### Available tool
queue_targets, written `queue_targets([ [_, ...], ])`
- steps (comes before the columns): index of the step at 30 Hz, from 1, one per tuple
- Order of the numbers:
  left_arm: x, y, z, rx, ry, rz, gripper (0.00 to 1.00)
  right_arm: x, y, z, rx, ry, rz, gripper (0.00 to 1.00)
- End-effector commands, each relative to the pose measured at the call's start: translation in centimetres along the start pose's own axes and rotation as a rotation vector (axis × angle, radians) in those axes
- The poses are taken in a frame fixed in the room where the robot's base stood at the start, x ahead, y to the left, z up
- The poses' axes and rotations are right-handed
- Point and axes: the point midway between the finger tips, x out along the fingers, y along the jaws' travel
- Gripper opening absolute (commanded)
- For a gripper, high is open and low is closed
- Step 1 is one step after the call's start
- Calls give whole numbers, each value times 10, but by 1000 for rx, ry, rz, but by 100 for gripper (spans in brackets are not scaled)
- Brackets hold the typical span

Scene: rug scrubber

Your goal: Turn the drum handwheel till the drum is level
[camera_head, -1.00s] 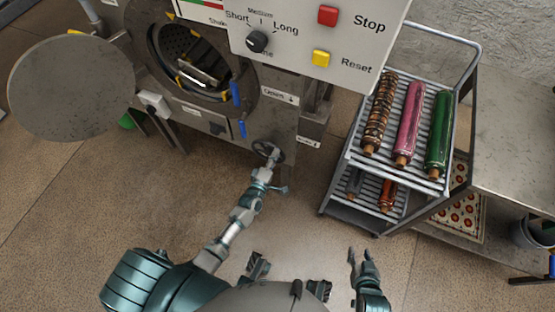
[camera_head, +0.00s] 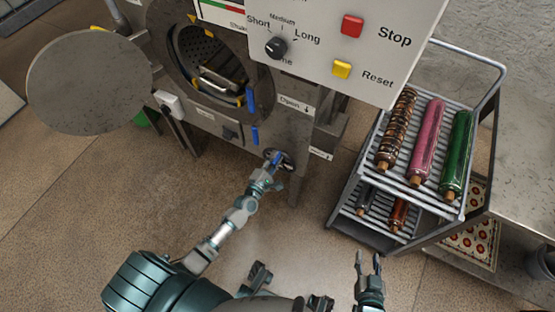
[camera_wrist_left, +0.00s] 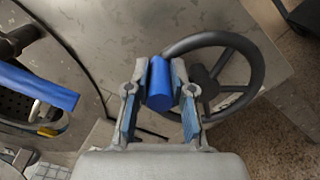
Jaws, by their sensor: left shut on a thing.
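The drum handwheel (camera_head: 286,160) is a dark spoked wheel low on the front of the grey machine. In the left wrist view the handwheel (camera_wrist_left: 252,62) has a blue handle (camera_wrist_left: 160,86) on its rim side. My left gripper (camera_head: 271,168) is at the wheel, its two fingers closed on either side of the blue handle. The drum (camera_head: 215,65) is a round opening with a perforated dark inside and a metal bar across it; I cannot tell whether it is level. My right gripper (camera_head: 368,264) is empty, fingers apart, over the floor.
A round grey door (camera_head: 90,82) stands open at the left. A panel (camera_head: 330,45) with a dial, red Stop and yellow Reset buttons overhangs the machine. A wire rack (camera_head: 400,190) with rolled rugs stands right, beside a metal table (camera_head: 525,165). The floor between is clear.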

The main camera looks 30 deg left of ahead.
Motion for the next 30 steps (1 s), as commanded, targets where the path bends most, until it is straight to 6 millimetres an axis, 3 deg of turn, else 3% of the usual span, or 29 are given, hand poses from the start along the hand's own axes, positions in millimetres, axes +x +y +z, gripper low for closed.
queue_targets([
  [15, -3, -7, -4, -20, 6, -17, 0, 2, 0, -2, 1, 15, -1, 40],
  [16, -3, -7, -4, -20, 6, -17, 27, 2, 0, -2, 1, 15, -1, 40],
  [18, -3, -7, -4, -20, 6, -17, 45, 2, 0, -2, 1, 15, -1, 40],
  [30, -8, -3, -2, -19, 1, -7, 48, 0, 0, -2, 0, 15, -1, 40],
])
